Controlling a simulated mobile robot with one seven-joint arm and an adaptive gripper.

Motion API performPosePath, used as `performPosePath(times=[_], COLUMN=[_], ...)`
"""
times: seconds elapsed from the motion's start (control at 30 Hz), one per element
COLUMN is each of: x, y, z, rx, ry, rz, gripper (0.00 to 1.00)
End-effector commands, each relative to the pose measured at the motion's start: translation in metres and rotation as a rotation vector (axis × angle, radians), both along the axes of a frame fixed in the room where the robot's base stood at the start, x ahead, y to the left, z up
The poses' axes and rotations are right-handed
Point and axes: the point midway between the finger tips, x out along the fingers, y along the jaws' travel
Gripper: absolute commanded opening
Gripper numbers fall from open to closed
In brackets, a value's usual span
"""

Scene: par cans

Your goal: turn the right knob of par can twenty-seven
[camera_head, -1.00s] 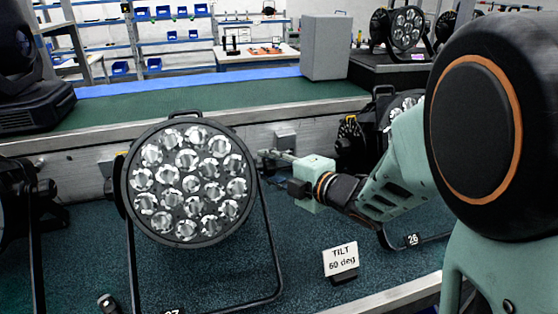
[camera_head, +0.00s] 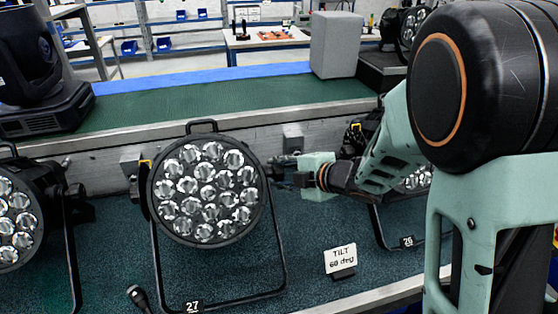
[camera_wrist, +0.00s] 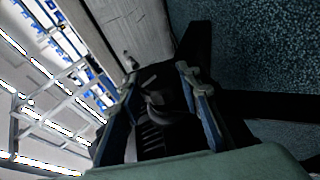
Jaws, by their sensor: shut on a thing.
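Par can twenty-seven (camera_head: 207,192) is a round black lamp with several clear lenses, standing in a black floor bracket with a "27" label (camera_head: 193,306). My gripper (camera_head: 279,171) reaches in from the right to the lamp's right side, where the bracket arm meets the housing. In the wrist view my gripper (camera_wrist: 160,97) has its two fingers on either side of a dark round knob (camera_wrist: 158,97) and is shut on it. The fingers hide most of the knob in the head view.
A "TILT 60 deg" card (camera_head: 341,260) stands right of the lamp. Par can 26 (camera_head: 415,180) is partly hidden behind my arm. Another par can (camera_head: 20,220) stands at the left. A low wall and green ledge (camera_head: 230,105) run behind.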

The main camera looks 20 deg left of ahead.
Motion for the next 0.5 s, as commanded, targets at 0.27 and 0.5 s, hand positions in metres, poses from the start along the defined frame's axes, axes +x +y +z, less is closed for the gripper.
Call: performPosePath(times=[0.27,0.5], x=[0.0007,0.0010], y=[0.0003,0.0004], z=[0.0070,0.0064], rx=[-0.045,-0.079], ry=[0.075,0.132], rz=[0.000,-0.001], gripper=[0.07,0.07])
